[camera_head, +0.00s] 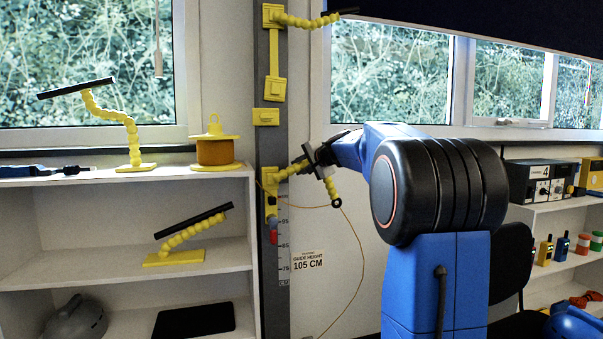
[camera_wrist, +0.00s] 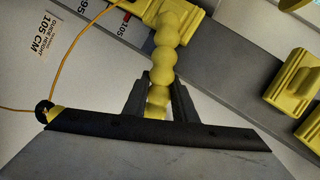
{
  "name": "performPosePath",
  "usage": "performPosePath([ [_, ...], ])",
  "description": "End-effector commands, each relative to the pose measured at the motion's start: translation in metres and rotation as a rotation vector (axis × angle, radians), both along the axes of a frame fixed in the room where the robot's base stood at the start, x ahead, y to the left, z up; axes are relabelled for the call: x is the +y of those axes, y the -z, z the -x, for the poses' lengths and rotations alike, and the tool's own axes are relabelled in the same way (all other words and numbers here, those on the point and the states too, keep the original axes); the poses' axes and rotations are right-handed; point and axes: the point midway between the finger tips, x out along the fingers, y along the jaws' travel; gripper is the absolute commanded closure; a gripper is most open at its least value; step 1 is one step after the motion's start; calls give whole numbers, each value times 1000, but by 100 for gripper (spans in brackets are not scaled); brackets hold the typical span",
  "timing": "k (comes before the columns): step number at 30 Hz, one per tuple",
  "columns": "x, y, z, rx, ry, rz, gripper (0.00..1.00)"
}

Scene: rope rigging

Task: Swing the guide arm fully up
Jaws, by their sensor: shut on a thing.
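The guide arm (camera_head: 288,171) is a yellow beaded arm on a yellow bracket (camera_head: 270,198) low on the grey post. It leaves the bracket rightward and slightly up, passes into my gripper (camera_head: 313,161), then its end hangs down to a dark ring (camera_head: 337,202). In the wrist view my gripper (camera_wrist: 160,100) has its two dark fingers on either side of the beads (camera_wrist: 166,62), shut on them. The ring (camera_wrist: 45,110) shows at the left there, with a thin orange line at it. The part of the arm behind the gripper's dark body is hidden.
The grey post (camera_head: 272,140) bears a height scale and a second yellow beaded arm (camera_head: 300,20) at its top. A label (camera_head: 308,260) reads 105 CM. Shelves with yellow stands and an orange spool (camera_head: 215,150) are at left. Shelves with equipment (camera_head: 545,180) are at right.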

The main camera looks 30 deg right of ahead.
Motion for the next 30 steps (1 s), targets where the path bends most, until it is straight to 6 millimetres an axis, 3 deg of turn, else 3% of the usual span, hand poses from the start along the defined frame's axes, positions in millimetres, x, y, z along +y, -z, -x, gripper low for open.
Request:
performPosePath([
  [9, 6, -11, -1, 27, 0, 104, 100],
  [23, 6, -12, -2, 32, 0, 119, 100],
  [24, 6, -12, -2, 32, 0, 119, 73],
  [26, 6, -12, -2, 32, 0, 119, 59],
  [30, 6, -12, -2, 33, 0, 118, 57],
])
